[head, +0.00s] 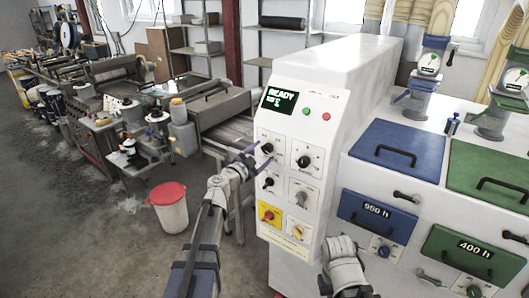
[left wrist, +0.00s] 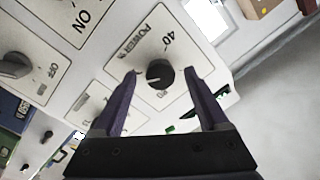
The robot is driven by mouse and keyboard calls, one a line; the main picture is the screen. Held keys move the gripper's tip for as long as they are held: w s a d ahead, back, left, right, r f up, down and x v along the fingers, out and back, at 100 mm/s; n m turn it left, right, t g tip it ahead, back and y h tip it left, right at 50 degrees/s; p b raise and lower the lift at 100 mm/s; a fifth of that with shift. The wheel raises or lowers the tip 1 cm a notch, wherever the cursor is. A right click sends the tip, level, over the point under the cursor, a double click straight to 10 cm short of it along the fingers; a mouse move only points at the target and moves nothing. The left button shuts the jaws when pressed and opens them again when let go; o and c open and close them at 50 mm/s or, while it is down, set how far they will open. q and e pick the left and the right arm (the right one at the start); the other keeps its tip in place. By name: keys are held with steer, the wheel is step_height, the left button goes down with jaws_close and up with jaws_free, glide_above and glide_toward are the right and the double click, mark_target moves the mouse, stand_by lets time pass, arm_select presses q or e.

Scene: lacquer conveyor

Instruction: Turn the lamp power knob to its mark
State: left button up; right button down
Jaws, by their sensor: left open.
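The black power knob (left wrist: 160,73) sits on a white plate (left wrist: 172,45) printed "POWER %" and "40" in the left wrist view. A pale pointer line shows on its face, toward the left in that view. In the head view, the knob (head: 267,148) is at the upper left of the white control panel. My left gripper (head: 258,155) is open in front of the panel, and its dark fingers (left wrist: 158,80) straddle the knob in the left wrist view, with gaps on both sides. I cannot tell the depth between fingertips and knob. My right gripper's fingers are not visible.
Other knobs surround it: a black one (head: 304,161) to its right, another (head: 268,183) below, a grey one (head: 301,199) and a red one (head: 269,215) lower. A screen (head: 279,100) reads "READY". A white bucket with red lid (head: 169,207) stands on the floor.

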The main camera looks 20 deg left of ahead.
arm_select(q)
steer(key=shift+x, duration=0.85)
steer(key=shift+c, duration=0.4)
jaws_close()
